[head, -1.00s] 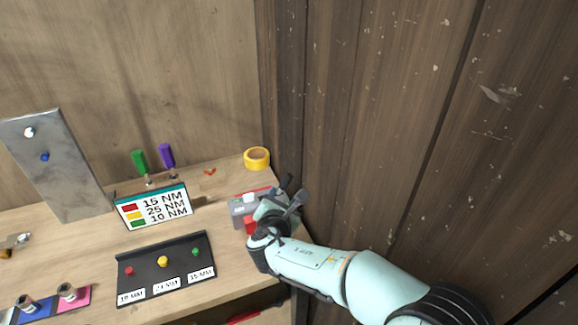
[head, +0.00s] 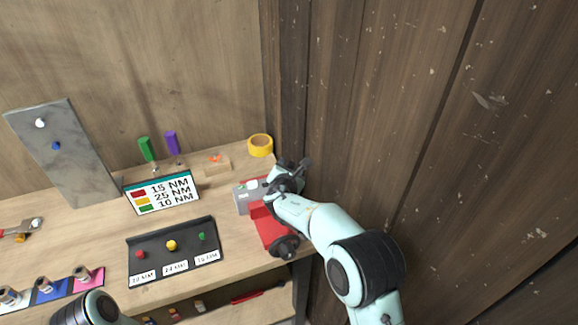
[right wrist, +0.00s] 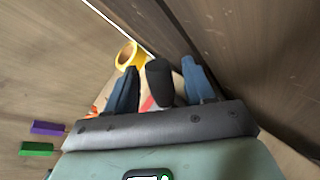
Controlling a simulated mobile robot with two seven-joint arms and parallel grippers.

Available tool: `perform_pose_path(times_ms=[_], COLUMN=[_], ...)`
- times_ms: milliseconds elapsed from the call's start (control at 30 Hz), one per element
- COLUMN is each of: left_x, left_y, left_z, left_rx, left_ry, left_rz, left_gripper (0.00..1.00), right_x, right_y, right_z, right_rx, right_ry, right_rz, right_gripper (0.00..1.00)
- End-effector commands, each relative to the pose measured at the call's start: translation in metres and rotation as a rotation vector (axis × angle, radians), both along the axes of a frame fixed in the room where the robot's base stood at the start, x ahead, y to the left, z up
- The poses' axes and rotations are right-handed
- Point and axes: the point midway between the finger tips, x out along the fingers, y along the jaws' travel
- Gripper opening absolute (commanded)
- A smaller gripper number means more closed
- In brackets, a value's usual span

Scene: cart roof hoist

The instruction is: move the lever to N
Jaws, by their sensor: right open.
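A red and grey unit stands at the right end of the bench, with its grey panel (head: 243,200) and red body (head: 270,226) in the head view. My right gripper (head: 295,170) is over its back right part and hides some of it. In the right wrist view a thick black grip (right wrist: 160,82), which looks like the lever's end, stands between the two open fingers of my right gripper (right wrist: 162,88). I cannot tell whether they touch it. No N mark can be read. My left gripper is out of view; only part of my left arm shows at bottom left.
A yellow tape roll (head: 260,145) lies behind the unit, close to the dark wooden wall (head: 400,120) on the right. A torque sign (head: 163,193) and a black tray (head: 172,252) with coloured knobs stand to the left. Bare bench lies between the tray and the unit.

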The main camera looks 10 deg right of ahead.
Motion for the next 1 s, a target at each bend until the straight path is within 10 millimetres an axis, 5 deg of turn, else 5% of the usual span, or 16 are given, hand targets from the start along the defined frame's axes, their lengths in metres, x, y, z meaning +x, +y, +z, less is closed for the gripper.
perform_pose_path(times_ms=[267,433,1000], left_x=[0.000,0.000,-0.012], left_y=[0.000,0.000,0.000], left_z=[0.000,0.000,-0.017], left_rx=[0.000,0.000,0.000], left_ry=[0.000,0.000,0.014], left_rz=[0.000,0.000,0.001], left_gripper=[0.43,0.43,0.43], right_x=[0.001,0.001,-0.002], right_y=[-0.001,-0.001,0.015], right_z=[-0.001,-0.001,0.003], right_rx=[0.000,0.000,-0.163], right_ry=[0.000,0.000,-0.032], right_rz=[0.000,0.000,0.004], right_gripper=[0.53,0.01,0.00])
